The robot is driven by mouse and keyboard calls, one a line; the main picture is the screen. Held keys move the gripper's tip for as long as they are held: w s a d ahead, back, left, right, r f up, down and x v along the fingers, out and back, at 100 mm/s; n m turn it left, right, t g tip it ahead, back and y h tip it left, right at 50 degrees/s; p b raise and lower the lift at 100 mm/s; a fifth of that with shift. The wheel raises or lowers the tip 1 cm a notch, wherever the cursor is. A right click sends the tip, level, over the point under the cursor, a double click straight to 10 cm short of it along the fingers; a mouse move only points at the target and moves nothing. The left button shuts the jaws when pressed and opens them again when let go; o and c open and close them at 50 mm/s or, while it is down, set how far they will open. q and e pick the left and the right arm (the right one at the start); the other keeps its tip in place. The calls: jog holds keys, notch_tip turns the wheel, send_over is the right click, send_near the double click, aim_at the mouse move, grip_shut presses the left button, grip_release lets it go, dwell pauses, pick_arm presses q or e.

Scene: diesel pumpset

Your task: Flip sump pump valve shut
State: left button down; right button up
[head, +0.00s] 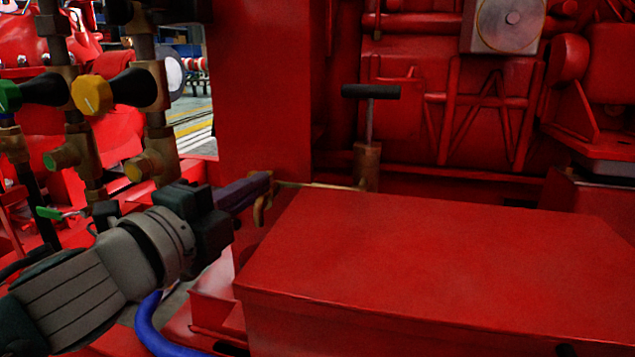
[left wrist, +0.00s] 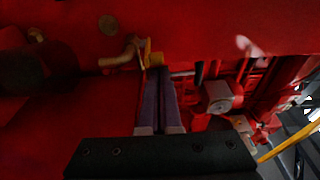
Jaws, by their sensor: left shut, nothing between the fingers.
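The sump pump is a brass cylinder (head: 367,166) with a black T-handle (head: 371,91), upright behind the red box. A thin brass pipe (head: 318,185) runs left from it to a small brass valve (head: 260,210) by the box's far left corner. In the left wrist view, the valve's yellowish lever (left wrist: 153,58) lies right at the fingertips, beside the brass pipe (left wrist: 119,58). My left gripper (head: 265,182) has its purple fingers shut with nothing between them. Its tips are at the valve, apparently against it; exact contact is unclear. My right gripper is out of view.
A large red box (head: 430,260) fills the front right. A red post (head: 262,80) stands behind the valve. At left are upright pipes with a yellow knob (head: 91,94) and a green knob (head: 10,96). A blue hose (head: 150,325) passes below my left arm.

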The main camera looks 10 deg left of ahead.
pick_arm(q)
jog(key=shift+a+m+h, duration=0.25)
jog(key=shift+m+h, duration=0.25)
jog(key=shift+h, duration=0.2)
pick_arm(e)
jog(key=shift+r, duration=0.25)
